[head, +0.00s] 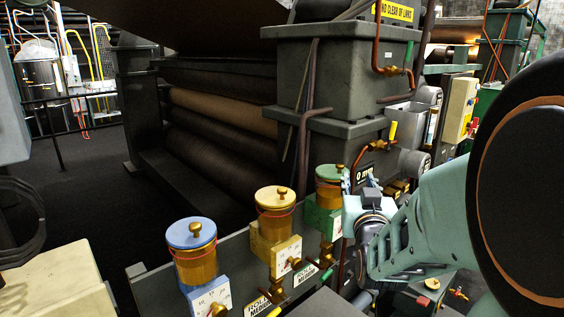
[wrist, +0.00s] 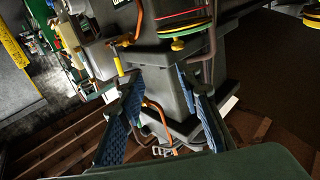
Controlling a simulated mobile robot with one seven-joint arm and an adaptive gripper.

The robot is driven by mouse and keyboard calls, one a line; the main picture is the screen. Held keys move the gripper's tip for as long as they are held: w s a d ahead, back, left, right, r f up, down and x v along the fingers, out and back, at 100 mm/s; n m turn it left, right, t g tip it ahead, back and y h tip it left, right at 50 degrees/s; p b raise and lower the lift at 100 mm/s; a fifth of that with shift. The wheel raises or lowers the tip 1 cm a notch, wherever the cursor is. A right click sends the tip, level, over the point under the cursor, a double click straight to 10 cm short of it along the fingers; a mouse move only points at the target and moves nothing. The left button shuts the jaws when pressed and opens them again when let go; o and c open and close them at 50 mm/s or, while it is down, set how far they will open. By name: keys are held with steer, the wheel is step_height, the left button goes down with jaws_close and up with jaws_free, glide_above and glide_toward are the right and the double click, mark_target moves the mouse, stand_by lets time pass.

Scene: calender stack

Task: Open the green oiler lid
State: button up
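The green oiler (head: 327,203) stands at the far end of a row of three, with an amber cup on a green block. Its round green lid (head: 329,172) has a small brass knob and sits flat on the cup. My gripper (head: 350,188) is just right of this oiler in the head view, and its fingertips are partly hard to make out there. In the wrist view the scene is upside down; the green lid (wrist: 187,29) shows at the top with its knob pointing down. My gripper (wrist: 158,72) has its two blue-padded fingers spread apart, with nothing between them, short of the lid.
The yellow oiler (head: 276,215) and blue oiler (head: 194,255) stand nearer in the same row, lids on. A large grey machine housing (head: 340,75) with copper pipes rises behind the green oiler. Dark rollers (head: 220,110) lie to its left.

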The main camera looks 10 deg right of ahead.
mark_target(340, 165)
steer(key=shift+n+y, duration=0.3)
steer(key=shift+y, duration=0.2)
steer(key=w+p, duration=0.1)
steer(key=w, duration=0.5)
steer(key=w+p, duration=0.1)
steer(key=w, duration=0.4)
steer(key=shift+w+a+f, duration=0.2)
steer(key=shift+w, duration=0.2)
steer(key=shift+c, duration=0.7)
jaws_close()
